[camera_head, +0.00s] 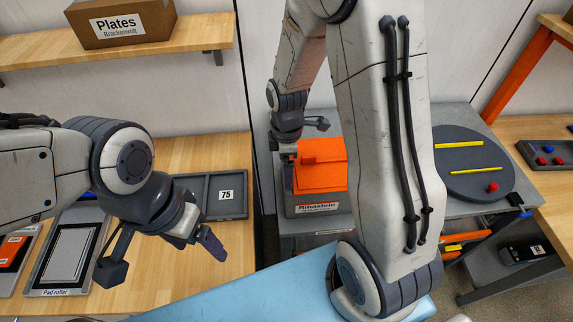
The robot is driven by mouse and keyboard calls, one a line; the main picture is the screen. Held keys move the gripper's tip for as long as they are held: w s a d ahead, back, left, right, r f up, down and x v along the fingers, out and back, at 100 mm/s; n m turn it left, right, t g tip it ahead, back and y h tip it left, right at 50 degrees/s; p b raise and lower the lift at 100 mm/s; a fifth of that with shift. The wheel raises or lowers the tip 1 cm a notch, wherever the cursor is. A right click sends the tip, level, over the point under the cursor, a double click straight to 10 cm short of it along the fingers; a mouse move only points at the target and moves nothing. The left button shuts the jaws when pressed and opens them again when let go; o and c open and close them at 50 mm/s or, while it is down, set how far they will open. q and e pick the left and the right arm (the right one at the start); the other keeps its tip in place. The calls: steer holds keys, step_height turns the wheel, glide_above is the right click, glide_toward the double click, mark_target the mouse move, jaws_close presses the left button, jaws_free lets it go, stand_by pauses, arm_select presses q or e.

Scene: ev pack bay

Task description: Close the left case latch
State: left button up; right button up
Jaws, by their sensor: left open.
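A case with an orange lid (320,172) and a dark grey body labelled "Ribastein" (318,208) stands on the grey bench at the centre. I cannot make out its left latch. My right gripper (303,150) is at the case's back left corner, in front of part of its left side. Its fingers are small and partly hidden, so I cannot tell its opening or whether it touches the case. My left gripper (163,260) is open and empty, fingers wide apart, over the wooden bench left of the case.
A grey tray marked 75 (243,181) and a pad roller board (68,255) lie on the wooden bench (180,291). A dark round turntable (475,188) with yellow bars stands right. A blue surface (262,292) lies in front. My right arm blocks the centre.

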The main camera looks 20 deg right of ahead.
steer(key=c, duration=1.3)
steer(key=shift+m, duration=0.3)
steer(key=m, duration=0.3)
steer(key=shift+s+d+m, duration=0.15)
steer(key=shift+d+m, duration=0.1)
steer(key=shift+m, duration=0.05)
steer(key=m, duration=0.4)
steer(key=shift+s+d+m, duration=0.2)
steer(key=shift+d+m, duration=0.05)
steer(key=shift+m, duration=0.05)
steer(key=m, duration=0.4)
steer(key=shift+s+d+m, duration=0.1)
steer(key=shift+s+m, duration=0.2)
steer(key=shift+s, duration=0.05)
steer(key=shift+s+m, duration=0.15)
steer(key=shift+m, duration=0.95)
steer(key=shift+s+m, duration=0.15)
steer(key=shift+m, duration=0.95)
